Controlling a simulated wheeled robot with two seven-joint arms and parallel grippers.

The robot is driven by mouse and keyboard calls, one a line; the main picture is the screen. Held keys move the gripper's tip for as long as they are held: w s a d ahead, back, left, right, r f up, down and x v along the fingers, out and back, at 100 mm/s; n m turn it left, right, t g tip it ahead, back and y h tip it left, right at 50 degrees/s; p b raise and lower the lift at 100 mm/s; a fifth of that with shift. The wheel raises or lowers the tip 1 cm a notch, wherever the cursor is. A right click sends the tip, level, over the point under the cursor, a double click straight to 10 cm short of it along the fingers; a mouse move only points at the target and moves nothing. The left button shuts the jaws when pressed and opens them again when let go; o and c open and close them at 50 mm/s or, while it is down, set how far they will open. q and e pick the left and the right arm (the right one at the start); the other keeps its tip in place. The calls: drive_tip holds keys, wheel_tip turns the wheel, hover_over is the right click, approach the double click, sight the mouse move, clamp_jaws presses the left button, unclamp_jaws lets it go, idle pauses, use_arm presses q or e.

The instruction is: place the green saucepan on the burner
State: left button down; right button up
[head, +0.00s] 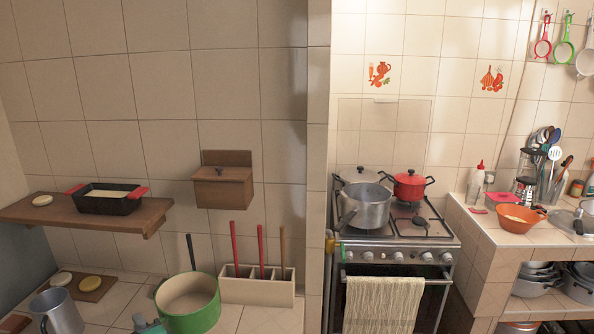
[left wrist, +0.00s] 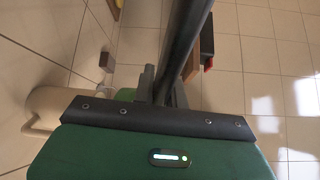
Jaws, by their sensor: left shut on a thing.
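The green saucepan (head: 203,319) is at the bottom of the head view, open side up and pale inside, with its dark handle (head: 191,252) toward the wall. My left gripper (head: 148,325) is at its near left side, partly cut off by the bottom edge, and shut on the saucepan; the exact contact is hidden. I cannot tell if the pan touches the counter. The left wrist view shows a dark bar beyond the green housing. The stove (head: 385,240) has a bare front right burner (head: 421,223). My right gripper is not in view.
A grey pot (head: 366,207) stands on the front left of the stove, a red pot (head: 409,186) at the back right, a lidded grey pot (head: 357,175) at the back left. A wall edge (head: 317,180) separates counter and stove. A utensil holder (head: 256,290) and metal jug (head: 58,314) flank the saucepan.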

use_arm(q)
drive_tip(key=s+d+f+m+t+h, duration=0.2)
drive_tip(key=s+d+m+h, duration=0.2)
drive_tip(key=s+d+h, duration=0.2)
drive_tip(key=s+d+f+m+t+h, duration=0.2)
drive_tip(key=s+d+m+h, duration=0.2)
drive_tip(key=s+d+h, duration=0.2)
drive_tip(key=shift+s+d+m+t, duration=0.2)
drive_tip(key=shift+d+m+t, duration=0.1)
drive_tip(key=shift+m+t, duration=0.1)
